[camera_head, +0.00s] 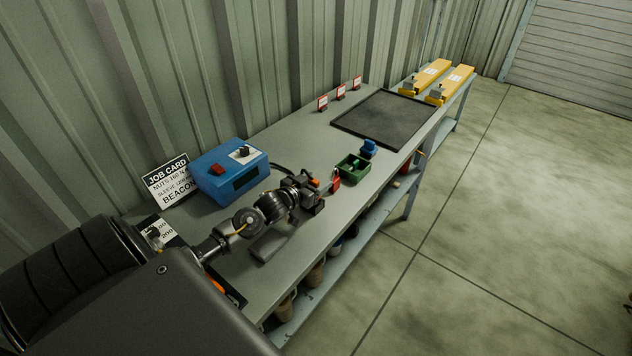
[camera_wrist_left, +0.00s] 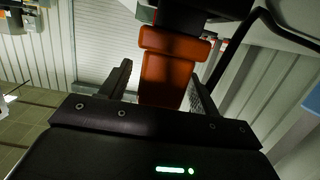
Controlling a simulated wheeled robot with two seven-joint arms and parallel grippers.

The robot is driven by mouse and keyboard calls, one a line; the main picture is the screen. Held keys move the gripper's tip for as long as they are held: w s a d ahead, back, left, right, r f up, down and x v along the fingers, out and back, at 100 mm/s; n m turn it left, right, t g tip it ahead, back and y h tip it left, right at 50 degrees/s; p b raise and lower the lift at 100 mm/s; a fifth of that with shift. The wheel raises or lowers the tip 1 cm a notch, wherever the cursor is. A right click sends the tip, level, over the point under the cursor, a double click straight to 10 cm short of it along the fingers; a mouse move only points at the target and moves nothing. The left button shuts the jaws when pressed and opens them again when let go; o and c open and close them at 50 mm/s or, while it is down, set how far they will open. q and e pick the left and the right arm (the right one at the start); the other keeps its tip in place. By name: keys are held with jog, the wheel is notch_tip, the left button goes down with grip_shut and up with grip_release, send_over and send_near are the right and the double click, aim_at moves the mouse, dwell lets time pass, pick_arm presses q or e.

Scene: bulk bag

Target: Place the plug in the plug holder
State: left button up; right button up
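My left gripper (camera_head: 312,187) is over the middle of the workbench, close to its top. In the left wrist view its two fingers (camera_wrist_left: 160,85) stand apart, on either side of an orange block with a black top (camera_wrist_left: 167,65). A narrow gap shows at the left finger; contact at the right finger cannot be told. The orange part also shows small in the head view (camera_head: 315,182). I cannot tell for sure whether it is the plug. A small blue block-like holder (camera_head: 369,148) stands beyond the gripper, possibly the plug holder. My right gripper is not in view.
A blue box (camera_head: 230,172) with a red switch stands at the wall; a black cable (camera_head: 286,167) runs near it. A green bin (camera_head: 352,169) and a small red item (camera_head: 336,184) lie just past the gripper. A dark mat (camera_head: 385,118) is farther along the bench.

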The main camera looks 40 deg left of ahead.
pick_arm(q)
jog(key=shift+r, duration=0.15)
jog(key=shift+s, duration=0.25)
jog(key=s+r+b, duration=0.2)
jog(key=s, duration=0.9)
jog(key=shift+r, duration=0.2)
jog(key=shift+s+d, duration=0.1)
